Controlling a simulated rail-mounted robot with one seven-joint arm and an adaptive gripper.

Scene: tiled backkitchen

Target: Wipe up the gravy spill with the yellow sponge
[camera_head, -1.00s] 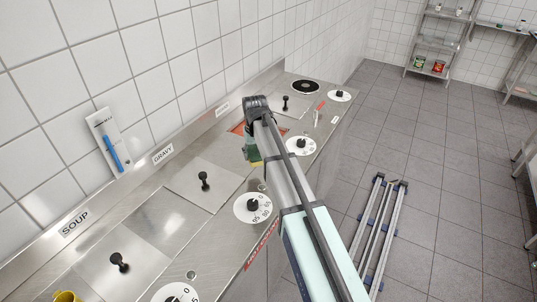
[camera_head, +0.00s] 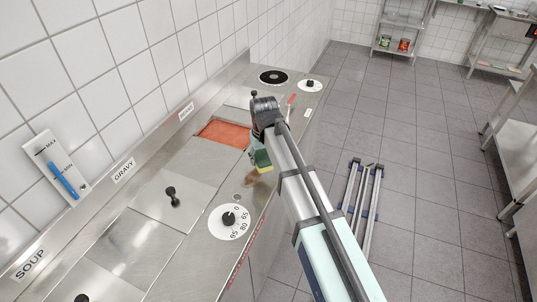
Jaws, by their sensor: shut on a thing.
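My gripper (camera_head: 259,151) is at the end of my arm, over the front part of the steel counter. Its fingers are mostly hidden by the arm. It is shut on the yellow sponge (camera_head: 264,168), whose lower yellow edge shows below a green part. A brown gravy spill (camera_head: 253,181) lies on the counter just below and left of the sponge, near the front edge. Whether the sponge touches the counter I cannot tell.
An open well with orange-red contents (camera_head: 225,131) lies left of my gripper. A lidded well with a black knob (camera_head: 172,196) and a dial (camera_head: 229,221) are nearer. A black round plate (camera_head: 273,77) is at the far end. A folded ladder-like frame (camera_head: 362,190) is on the floor.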

